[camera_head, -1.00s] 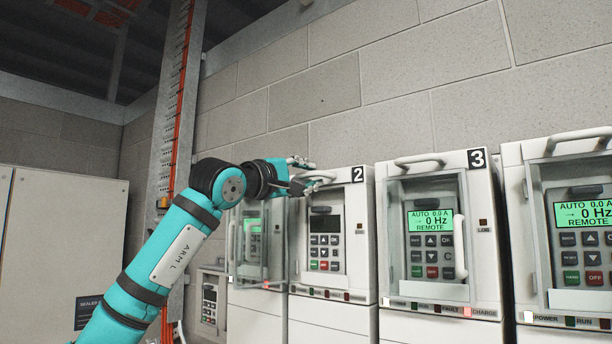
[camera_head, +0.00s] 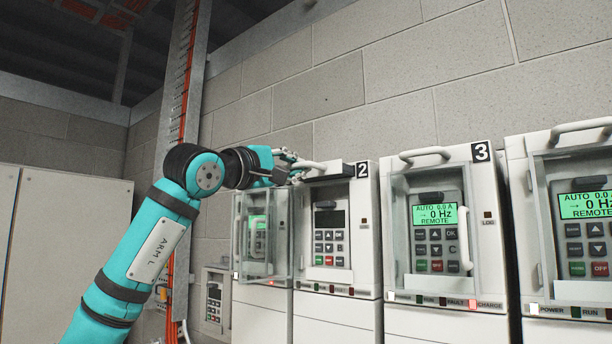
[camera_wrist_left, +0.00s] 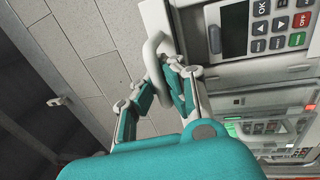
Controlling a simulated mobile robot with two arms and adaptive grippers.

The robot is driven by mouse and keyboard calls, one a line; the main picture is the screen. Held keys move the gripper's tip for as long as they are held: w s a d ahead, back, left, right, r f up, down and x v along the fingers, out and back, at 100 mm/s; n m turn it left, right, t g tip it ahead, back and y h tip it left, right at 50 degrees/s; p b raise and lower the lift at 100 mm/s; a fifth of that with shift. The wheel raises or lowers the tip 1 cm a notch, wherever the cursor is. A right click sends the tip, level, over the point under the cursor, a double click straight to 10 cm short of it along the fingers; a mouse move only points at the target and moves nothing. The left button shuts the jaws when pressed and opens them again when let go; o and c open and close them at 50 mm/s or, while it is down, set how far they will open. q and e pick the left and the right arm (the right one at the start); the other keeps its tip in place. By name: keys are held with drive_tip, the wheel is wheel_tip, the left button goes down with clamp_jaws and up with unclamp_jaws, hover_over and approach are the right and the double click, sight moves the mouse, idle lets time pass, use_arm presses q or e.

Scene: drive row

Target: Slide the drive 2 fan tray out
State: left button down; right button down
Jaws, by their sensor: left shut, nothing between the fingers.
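Drive 2 (camera_head: 366,235) is a white unit with a dark screen and a bare keypad. My right gripper is out of view.
A clear door (camera_head: 262,238) stands swung out left of drive 2, with a green display behind it. Drive 3 (camera_head: 482,225) is at right with its clear door over the keypad. Another drive (camera_head: 518,200) stands farther right. A cable column (camera_head: 183,110) rises behind my left arm.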

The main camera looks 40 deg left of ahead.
use_arm(q)
drive_tip(key=shift+s, duration=0.15)
drive_tip(key=c, duration=2)
unclamp_jaws()
drive_tip(key=o, duration=0.6)
drive_tip(key=shift+w, duration=0.25)
drive_tip(key=shift+s, duration=0.15)
drive_tip(key=v, duration=1.2)
drive_tip(key=shift+f, duration=0.1)
